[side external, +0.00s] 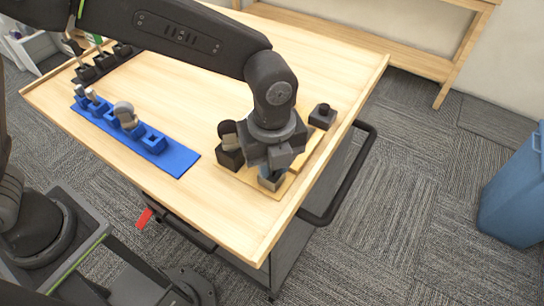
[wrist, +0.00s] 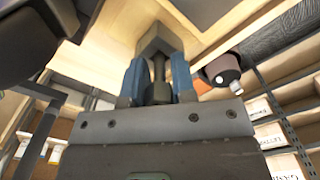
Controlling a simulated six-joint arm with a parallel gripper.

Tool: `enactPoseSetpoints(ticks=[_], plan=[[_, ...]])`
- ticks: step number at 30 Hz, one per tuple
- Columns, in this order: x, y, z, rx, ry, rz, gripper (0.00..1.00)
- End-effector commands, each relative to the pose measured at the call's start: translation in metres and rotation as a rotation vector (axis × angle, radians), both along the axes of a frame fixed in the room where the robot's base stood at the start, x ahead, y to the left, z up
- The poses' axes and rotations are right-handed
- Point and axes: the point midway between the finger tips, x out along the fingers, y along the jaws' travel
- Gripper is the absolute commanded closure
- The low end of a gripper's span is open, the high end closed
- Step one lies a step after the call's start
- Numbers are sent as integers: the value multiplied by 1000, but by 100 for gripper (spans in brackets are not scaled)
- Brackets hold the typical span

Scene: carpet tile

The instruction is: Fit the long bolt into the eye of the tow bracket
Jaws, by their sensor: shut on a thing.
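My gripper (side external: 270,170) points down over a thin wooden board on the cart top. In the wrist view its two blue fingers (wrist: 158,78) are shut on a dark rod, which I take to be the long bolt (wrist: 159,70). A grey block, seemingly the tow bracket (wrist: 160,40), lies straight beyond the fingertips and the rod's far end meets its outline. In the side view a small grey block (side external: 272,181) shows just under the gripper. The eye is hidden, so I cannot tell whether the bolt is inside it. The bolt is hidden in the side view.
A blue rack (side external: 172,158) holding several pieces lies left. The cart's edge is close in front.

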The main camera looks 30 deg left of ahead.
Motion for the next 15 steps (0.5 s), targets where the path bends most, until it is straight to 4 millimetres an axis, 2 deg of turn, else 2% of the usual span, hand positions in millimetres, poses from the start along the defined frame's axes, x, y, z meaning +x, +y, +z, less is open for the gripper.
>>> enactPoseSetpoints(ticks=[4,5,13,15], plan=[[0,0,-3,0,0,0,100],[0,0,-3,-1,-1,0,73],[0,0,-3,0,0,0,47],[0,0,-3,0,0,0,46]])
